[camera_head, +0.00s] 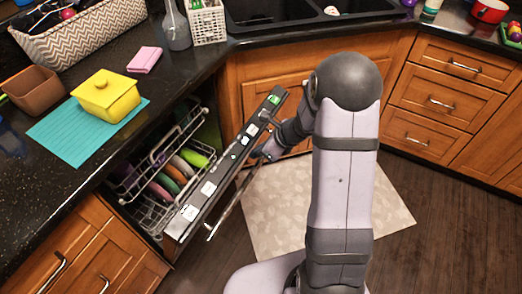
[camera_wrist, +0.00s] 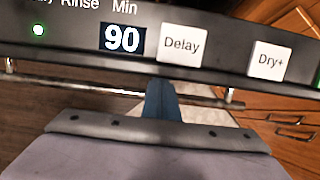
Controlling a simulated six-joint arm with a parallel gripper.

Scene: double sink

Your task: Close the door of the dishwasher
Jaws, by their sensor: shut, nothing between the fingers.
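The dishwasher door (camera_head: 225,165) stands partly open, tilted out from the counter, with its dark control strip along the top edge. Its long handle bar (camera_head: 228,205) runs along the outer side. Behind the door, the dishwasher racks (camera_head: 150,205) hold several coloured dishes. My gripper (camera_head: 262,153) is at the outer side of the door, close to the handle; contact is unclear. In the wrist view the control strip (camera_wrist: 180,45) is very near, and my shut blue fingers (camera_wrist: 162,100) point toward it by the handle bar (camera_wrist: 90,88).
The black counter (camera_head: 60,175) above the dishwasher holds a yellow pot (camera_head: 106,96) on a teal mat (camera_head: 75,140), a brown bowl (camera_head: 33,88) and a basket (camera_head: 75,35). Wooden drawers (camera_head: 440,103) stand at right. A pale rug (camera_head: 275,215) lies on the floor.

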